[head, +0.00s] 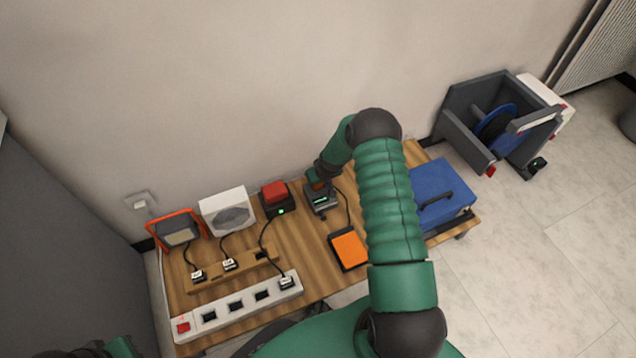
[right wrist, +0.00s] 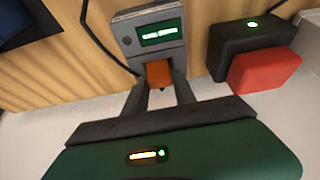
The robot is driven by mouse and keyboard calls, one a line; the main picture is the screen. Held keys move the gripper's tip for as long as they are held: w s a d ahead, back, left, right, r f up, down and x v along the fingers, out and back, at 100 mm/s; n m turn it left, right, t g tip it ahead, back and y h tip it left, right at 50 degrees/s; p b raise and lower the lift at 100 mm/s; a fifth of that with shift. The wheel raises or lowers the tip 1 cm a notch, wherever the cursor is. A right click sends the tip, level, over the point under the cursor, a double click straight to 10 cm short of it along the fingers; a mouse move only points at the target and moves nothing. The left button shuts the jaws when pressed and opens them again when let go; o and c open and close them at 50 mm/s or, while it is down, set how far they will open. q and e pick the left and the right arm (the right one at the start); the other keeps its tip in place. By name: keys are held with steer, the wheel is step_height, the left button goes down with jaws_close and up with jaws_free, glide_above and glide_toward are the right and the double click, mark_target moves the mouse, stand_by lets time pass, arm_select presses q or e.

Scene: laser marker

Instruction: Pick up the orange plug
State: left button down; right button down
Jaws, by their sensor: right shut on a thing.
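The orange plug (right wrist: 158,73) is a small orange block between the fingers of my right gripper (right wrist: 159,86) in the right wrist view. The fingers are shut on its two sides. The plug is at the edge of a grey device (right wrist: 150,18) with a green display; I cannot tell if it touches the device or sits in it. In the head view the grey device (head: 320,200) stands on the wooden table, with my right gripper (head: 318,182) just at its back. The plug is mostly hidden there. Only a bit of my left arm shows at the bottom left; its gripper is out of view.
A red button on a black box (head: 275,195) stands close to the left of the device. An orange pad (head: 349,248) lies in front, a blue case (head: 440,190) to the right. A white fan box (head: 228,212) and power strip (head: 235,303) fill the left side.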

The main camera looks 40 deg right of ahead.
steer(key=p+v, duration=0.3)
steer(key=v, duration=0.1)
steer(key=shift+w+d+r+p, duration=0.1)
steer(key=shift+w+r+p, duration=0.15)
steer(key=shift+p, duration=0.1)
steer(key=s+a+p, duration=0.2)
steer(key=s+p, duration=0.1)
steer(key=s, duration=0.4)
steer(key=s+a+p, duration=0.2)
steer(key=s+p, duration=0.1)
steer(key=s, duration=0.4)
steer(key=shift+s+a+r+p, duration=0.2)
steer(key=shift+a+r+p, duration=0.1)
steer(key=shift+a+r, duration=0.1)
step_height(320, 180, up, 3)
steer(key=p, duration=0.3)
steer(key=shift+w+a, duration=0.1)
